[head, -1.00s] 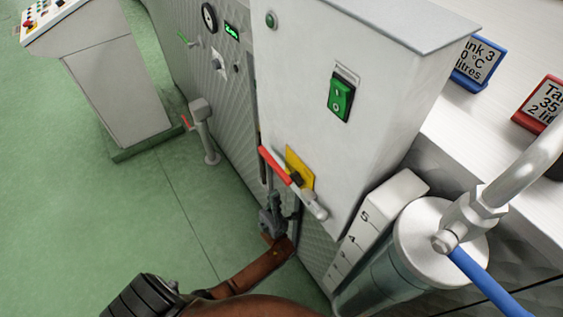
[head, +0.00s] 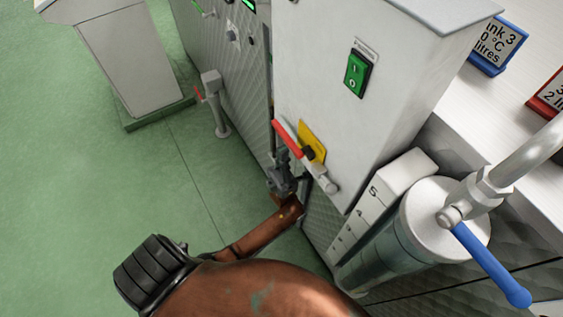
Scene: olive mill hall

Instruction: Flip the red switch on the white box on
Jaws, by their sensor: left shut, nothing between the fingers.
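The white box (head: 325,110) stands in the upper middle of the head view. Low on its front is a yellow plate (head: 316,136) with a red-handled switch (head: 288,136) across it. The handle slants from its red end at upper left, past a dark hub, to a pale end at lower right. A green rocker switch (head: 357,74) marked 1 and 0 sits higher on the same face. My left gripper (head: 284,156) is shut and empty, just below the red handle. Whether it touches the handle I cannot tell. My right gripper is not in view.
A clear cylinder with a white lid (head: 436,214) and a blue-handled valve (head: 490,263) stands at lower right. Blue (head: 497,45) and red (head: 548,96) signs stand on the white surface at right. A red-levered post (head: 212,100) stands left of the box.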

